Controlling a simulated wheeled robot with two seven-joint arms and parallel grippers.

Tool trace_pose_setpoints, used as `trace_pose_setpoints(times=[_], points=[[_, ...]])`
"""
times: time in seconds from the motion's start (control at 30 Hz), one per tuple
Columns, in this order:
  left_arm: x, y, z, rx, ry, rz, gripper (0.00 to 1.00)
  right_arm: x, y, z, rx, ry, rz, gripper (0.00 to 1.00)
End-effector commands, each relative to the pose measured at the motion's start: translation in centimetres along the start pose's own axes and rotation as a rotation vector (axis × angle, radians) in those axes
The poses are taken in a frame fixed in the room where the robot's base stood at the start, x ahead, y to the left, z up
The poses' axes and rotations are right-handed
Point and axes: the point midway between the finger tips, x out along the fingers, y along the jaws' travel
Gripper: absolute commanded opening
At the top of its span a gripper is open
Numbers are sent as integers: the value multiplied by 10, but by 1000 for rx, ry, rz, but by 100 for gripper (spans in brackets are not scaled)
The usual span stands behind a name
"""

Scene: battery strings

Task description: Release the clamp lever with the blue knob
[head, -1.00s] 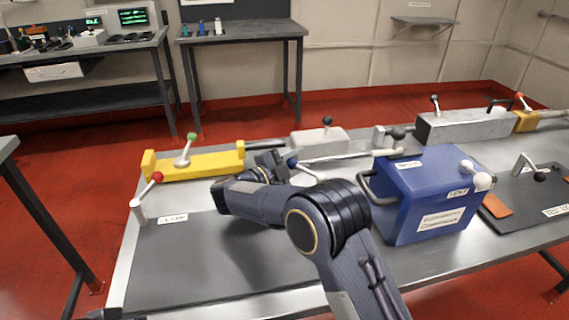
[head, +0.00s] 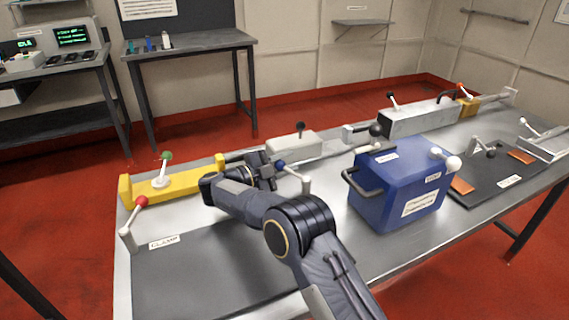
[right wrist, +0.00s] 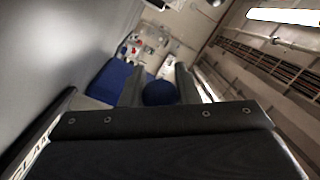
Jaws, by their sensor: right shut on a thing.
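The clamp lever (head: 306,180) is a pale post with an arm reaching left to a blue knob (head: 280,164). It stands at the mat's far right corner, left of the blue box. My right gripper (head: 273,170) is shut on the blue knob, coming from the left. In the right wrist view the blue knob (right wrist: 158,93) sits between the two fingers. The gripper partly hides the knob and lever arm in the head view. A similar lever with a red knob (head: 141,201) stands at the mat's left, by a "CLAMP" label (head: 164,241). My left gripper is out of view.
The blue box (head: 398,190) with a side handle stands right of the lever. Behind are a yellow block (head: 190,179) with a green-knobbed lever and a pale block (head: 294,147) with a dark-knobbed lever. The dark mat (head: 215,265) in front is bare.

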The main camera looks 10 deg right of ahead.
Motion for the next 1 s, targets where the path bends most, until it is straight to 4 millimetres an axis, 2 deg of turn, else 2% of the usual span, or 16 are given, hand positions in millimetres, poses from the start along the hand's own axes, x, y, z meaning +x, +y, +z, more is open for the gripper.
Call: trace_pose_setpoints(times=[0.1, 0.13, 0.3, 0.63, 1.0], points=[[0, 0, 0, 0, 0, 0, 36, 5, -2, -2, 5, 8, -2, 0], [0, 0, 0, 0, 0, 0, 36, 6, -2, -2, 6, 9, -2, 30], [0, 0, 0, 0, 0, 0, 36, 4, -2, -2, 5, 6, -2, 50], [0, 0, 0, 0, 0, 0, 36, -3, -2, -1, 4, 2, -3, 50], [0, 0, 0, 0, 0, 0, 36, -61, -2, 0, 5, 3, -3, 50]])
